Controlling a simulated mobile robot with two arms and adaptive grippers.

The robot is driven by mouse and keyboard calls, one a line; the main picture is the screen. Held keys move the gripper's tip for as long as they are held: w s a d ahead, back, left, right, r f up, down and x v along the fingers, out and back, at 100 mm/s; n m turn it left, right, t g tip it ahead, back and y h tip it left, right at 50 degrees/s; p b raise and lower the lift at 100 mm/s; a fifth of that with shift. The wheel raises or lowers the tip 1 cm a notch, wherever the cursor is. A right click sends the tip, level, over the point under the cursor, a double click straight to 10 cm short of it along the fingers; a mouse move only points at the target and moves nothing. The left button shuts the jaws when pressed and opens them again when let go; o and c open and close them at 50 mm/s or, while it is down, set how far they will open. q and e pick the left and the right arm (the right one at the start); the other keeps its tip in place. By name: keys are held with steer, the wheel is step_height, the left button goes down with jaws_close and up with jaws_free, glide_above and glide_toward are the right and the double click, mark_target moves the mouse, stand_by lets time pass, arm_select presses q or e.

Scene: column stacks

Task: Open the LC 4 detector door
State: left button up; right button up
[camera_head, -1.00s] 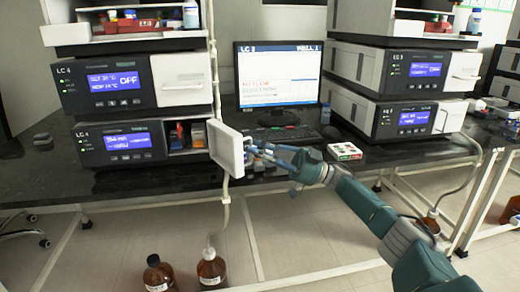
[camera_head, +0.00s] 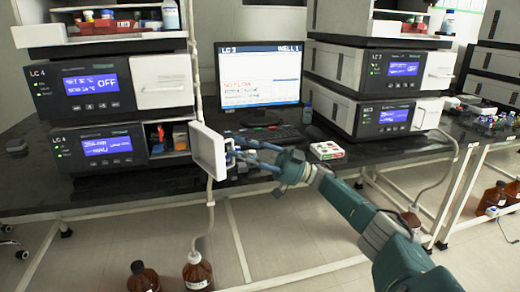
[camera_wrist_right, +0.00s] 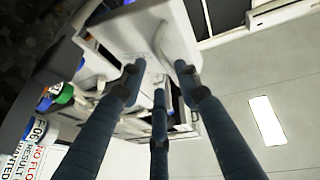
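The LC 4 detector (camera_head: 100,147) is the lower unit of the left stack in the head view. Its white door (camera_head: 208,150) stands swung outward, and the compartment behind it shows small coloured items (camera_head: 178,136). My right gripper (camera_head: 238,150) is at the outer face of the door, by its handle. In the right wrist view three dark blue fingers (camera_wrist_right: 158,80) stand apart, tips close to a white panel (camera_wrist_right: 150,28), apparently the door. I cannot tell whether they clasp the handle. My left gripper is not in view.
An upper LC 4 unit (camera_head: 105,88) with its white front shut sits above the detector. A monitor (camera_head: 259,75), keyboard (camera_head: 265,135) and small vial box (camera_head: 327,150) are to the right. Brown bottles (camera_head: 197,271) stand on the floor below. A tube hangs beside the door.

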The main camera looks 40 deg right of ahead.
steer(key=s+d, duration=0.7)
steer(key=d, duration=0.2)
steer(key=shift+s+d, duration=0.15)
steer(key=shift+s, duration=0.05)
